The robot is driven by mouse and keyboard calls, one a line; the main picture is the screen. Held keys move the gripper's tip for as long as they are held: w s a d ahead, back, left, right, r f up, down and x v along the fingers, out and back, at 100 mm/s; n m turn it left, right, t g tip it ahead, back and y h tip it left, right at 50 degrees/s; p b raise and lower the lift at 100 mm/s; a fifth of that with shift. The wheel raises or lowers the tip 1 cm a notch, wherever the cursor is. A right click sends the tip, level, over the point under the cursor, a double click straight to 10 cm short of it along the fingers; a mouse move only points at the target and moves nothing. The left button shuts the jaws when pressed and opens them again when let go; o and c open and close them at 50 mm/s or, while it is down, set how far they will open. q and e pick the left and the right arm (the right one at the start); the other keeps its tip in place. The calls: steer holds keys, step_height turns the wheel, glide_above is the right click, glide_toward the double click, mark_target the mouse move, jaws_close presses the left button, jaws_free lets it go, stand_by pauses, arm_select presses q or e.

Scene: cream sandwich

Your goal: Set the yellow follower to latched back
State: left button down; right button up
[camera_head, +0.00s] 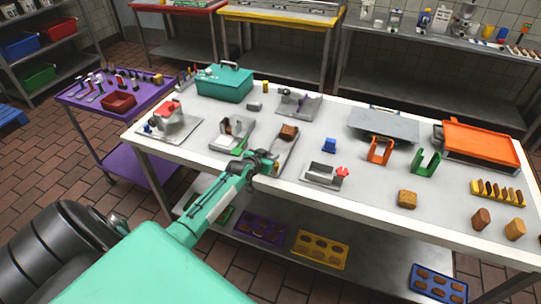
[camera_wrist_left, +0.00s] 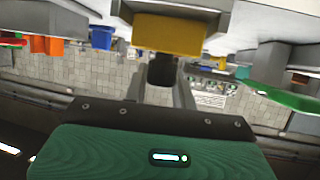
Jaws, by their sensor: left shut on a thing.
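My left gripper (camera_head: 266,161) reaches from the lower left to the near end of a long grey fixture (camera_head: 287,150) on the white table. A brown block (camera_head: 288,131) sits at the far end of that fixture. In the left wrist view, the yellow follower (camera_wrist_left: 168,36) is right in front of the gripper, and the gripper is shut on it. The wrist picture looks upside down. In the head view the gripper hides most of the follower, so I cannot tell its exact position along the fixture or whether it is latched. My right gripper is in neither view.
Close by are a grey fixture with a green part (camera_head: 232,137), a grey box with a red knob (camera_head: 325,174), and a blue piece (camera_head: 329,146). Orange (camera_head: 380,150) and green (camera_head: 426,161) brackets stand farther right. The table's front edge lies below the gripper.

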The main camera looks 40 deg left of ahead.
arm_select(q)
steer(key=shift+s+f, duration=0.1)
steer(key=shift+f, duration=0.1)
steer(key=c, duration=1.3)
jaws_free()
steer(key=shift+o, duration=0.9)
steer(key=shift+s+r, duration=0.15)
steer(key=shift+r, duration=0.05)
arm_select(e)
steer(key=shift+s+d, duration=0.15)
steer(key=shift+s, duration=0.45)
arm_select(q)
steer(key=shift+s, duration=0.35)
steer(key=b+v, duration=0.2)
steer(key=v, duration=1.1)
steer(key=shift+r+b, duration=0.2)
steer(key=shift+b, duration=0.15)
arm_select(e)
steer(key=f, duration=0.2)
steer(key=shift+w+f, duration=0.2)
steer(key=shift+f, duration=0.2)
arm_select(q)
steer(key=shift+d+f, duration=0.1)
